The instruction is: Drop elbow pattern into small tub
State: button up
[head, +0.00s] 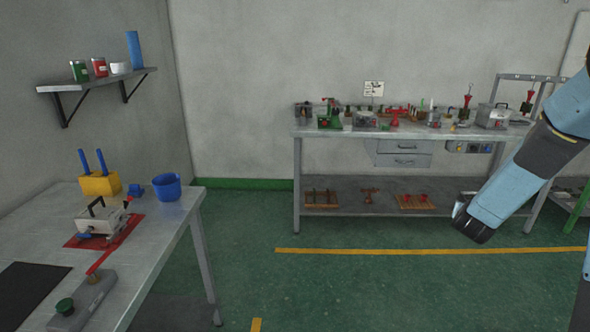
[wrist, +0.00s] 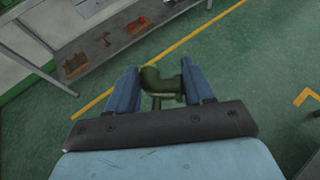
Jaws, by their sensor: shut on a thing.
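A dark green elbow pattern (wrist: 165,84) sits between the two blue fingers of my gripper (wrist: 160,78) in the wrist view. My gripper is shut on it, with the floor far below. In the head view my gripper (head: 468,218) hangs at the right, in front of the back bench, and the elbow cannot be made out there. A small blue tub (head: 167,188) stands on the left table, near its back right corner. It is well to the left of my gripper. The tub's inside is mostly hidden.
The left table (head: 165,232) also holds a yellow block (head: 100,184) with blue handles, a clamped mould (head: 101,221) on a red mat and a dark mat (head: 30,290). The back bench (head: 340,131) is crowded with tools. Green floor between them is clear.

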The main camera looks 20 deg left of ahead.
aim_at(171, 197)
jog(key=u, duration=0.05)
jog(key=i, duration=1.9)
jog(key=u, duration=0.05)
